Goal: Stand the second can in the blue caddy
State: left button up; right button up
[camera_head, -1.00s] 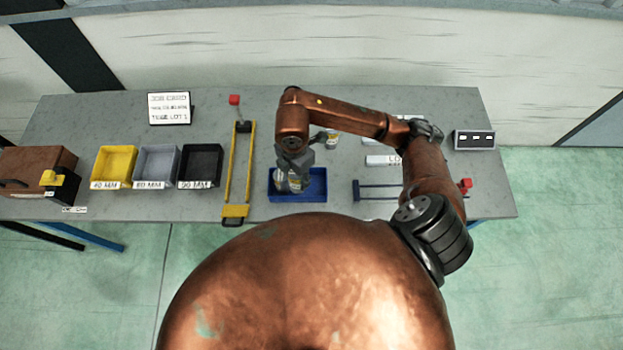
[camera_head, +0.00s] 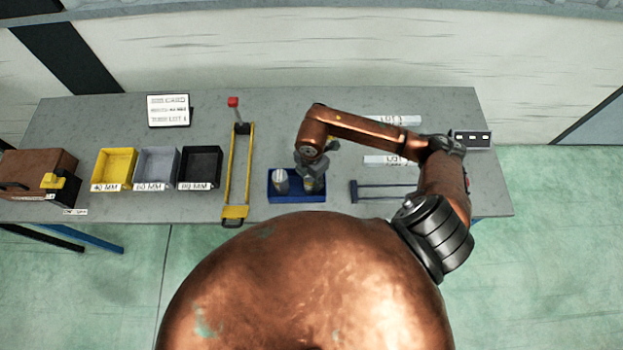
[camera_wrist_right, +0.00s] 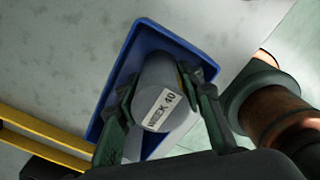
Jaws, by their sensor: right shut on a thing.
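The blue caddy (camera_head: 297,198) stands near the table's front edge. A silver can (camera_head: 280,181) stands upright in its left part. My right gripper (camera_head: 312,178) is over the caddy's right part. In the right wrist view, the gripper (camera_wrist_right: 165,105) is shut on a grey can (camera_wrist_right: 160,84) with a white label reading "WEEK 40". The blue caddy rim (camera_wrist_right: 124,62) shows around that can. I cannot tell whether the held can rests on the caddy floor. My left gripper is not in view.
A yellow frame (camera_head: 250,170) with a red knob lies just left of the caddy. Yellow (camera_head: 115,166), grey (camera_head: 156,165) and black (camera_head: 200,166) bins stand further left. A dark blue frame (camera_head: 385,191) lies to the right. White label plates (camera_head: 385,160) lie behind.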

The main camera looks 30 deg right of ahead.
jog(key=shift+f, duration=0.15)
jog(key=o, duration=1.4)
notch_tip(320, 180, up, 12)
jog(key=shift+r+b, duration=0.2)
jog(key=shift+b, duration=0.25)
